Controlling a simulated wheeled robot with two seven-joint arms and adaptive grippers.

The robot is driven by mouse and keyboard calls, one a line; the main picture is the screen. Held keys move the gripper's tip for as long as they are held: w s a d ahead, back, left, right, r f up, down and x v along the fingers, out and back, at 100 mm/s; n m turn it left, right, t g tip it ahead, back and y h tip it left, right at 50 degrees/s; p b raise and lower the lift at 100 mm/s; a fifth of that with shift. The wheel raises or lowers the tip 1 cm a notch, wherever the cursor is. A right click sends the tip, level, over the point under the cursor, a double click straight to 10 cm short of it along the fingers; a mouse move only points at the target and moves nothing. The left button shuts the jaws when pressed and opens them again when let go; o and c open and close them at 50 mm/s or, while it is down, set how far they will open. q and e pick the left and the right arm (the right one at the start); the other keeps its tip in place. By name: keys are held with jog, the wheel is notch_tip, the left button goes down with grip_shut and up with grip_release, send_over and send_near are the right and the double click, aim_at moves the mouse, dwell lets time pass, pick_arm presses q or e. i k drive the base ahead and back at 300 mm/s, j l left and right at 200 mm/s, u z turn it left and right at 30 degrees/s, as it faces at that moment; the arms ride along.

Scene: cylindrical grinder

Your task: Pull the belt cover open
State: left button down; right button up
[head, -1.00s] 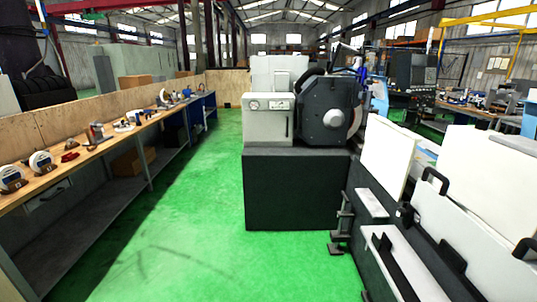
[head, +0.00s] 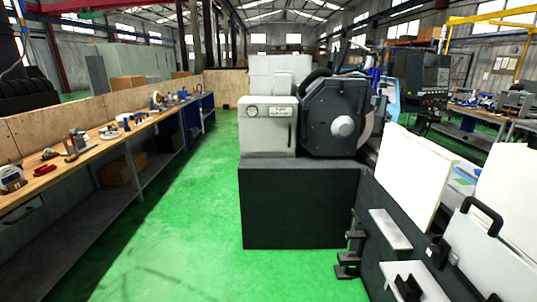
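The grinder stands ahead in the head view. A dark, many-sided cover (head: 330,118) with a round grey hub sits at its wheel end, on top of the dark base (head: 290,205). It looks closed. A light grey box (head: 267,126) with a gauge and a dark vertical handle stands just left of it. I cannot tell for sure which of these two is the belt cover. Neither of my grippers is in view.
A long wooden workbench (head: 100,143) with tools runs along the left. White machine panels (head: 415,175) with black handles fill the right side. A dark metal bracket (head: 351,245) stands by the base's right corner. Green floor (head: 200,215) is clear between bench and base.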

aim_at(257, 134)
jog(key=i, duration=1.25)
